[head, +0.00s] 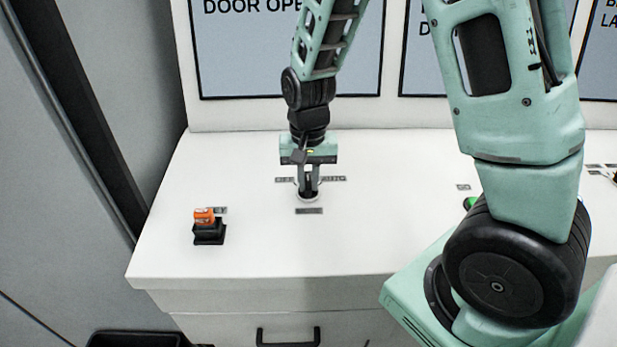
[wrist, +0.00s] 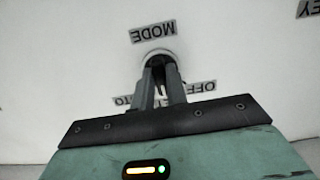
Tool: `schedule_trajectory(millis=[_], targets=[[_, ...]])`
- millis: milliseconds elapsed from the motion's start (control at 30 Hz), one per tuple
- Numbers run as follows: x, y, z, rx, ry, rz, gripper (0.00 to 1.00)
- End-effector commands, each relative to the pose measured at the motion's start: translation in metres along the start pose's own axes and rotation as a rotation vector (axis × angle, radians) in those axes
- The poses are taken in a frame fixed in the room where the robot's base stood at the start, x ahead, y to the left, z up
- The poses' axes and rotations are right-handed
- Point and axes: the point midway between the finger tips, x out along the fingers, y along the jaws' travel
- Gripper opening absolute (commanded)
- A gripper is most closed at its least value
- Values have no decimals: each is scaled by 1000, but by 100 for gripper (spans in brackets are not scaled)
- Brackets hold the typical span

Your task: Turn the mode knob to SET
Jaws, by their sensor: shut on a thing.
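The mode knob (head: 308,188) is a small dark knob with a pale ring around its base, on the white console top. My gripper (head: 308,192) reaches straight down over it and is shut on it. In the wrist view the two fingers (wrist: 163,82) sit on either side of the knob (wrist: 158,57) and hide most of it, so I cannot tell where its pointer stands. The MODE label (wrist: 153,32) shows upside down beside the knob.
An orange-topped switch on a black base (head: 208,226) stands at the console's left. A green button (head: 470,202) is partly hidden behind my arm at the right. Sign panels (head: 240,60) stand behind the console, and a black drawer handle (head: 288,336) is on its front.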

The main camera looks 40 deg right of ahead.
Motion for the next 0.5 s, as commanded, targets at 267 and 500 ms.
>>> schedule_trajectory(millis=[267, 500], targets=[[-2, -1, -2, 13, 6, -4, 0], [-2, -1, -2, 11, 7, -4, 31]])
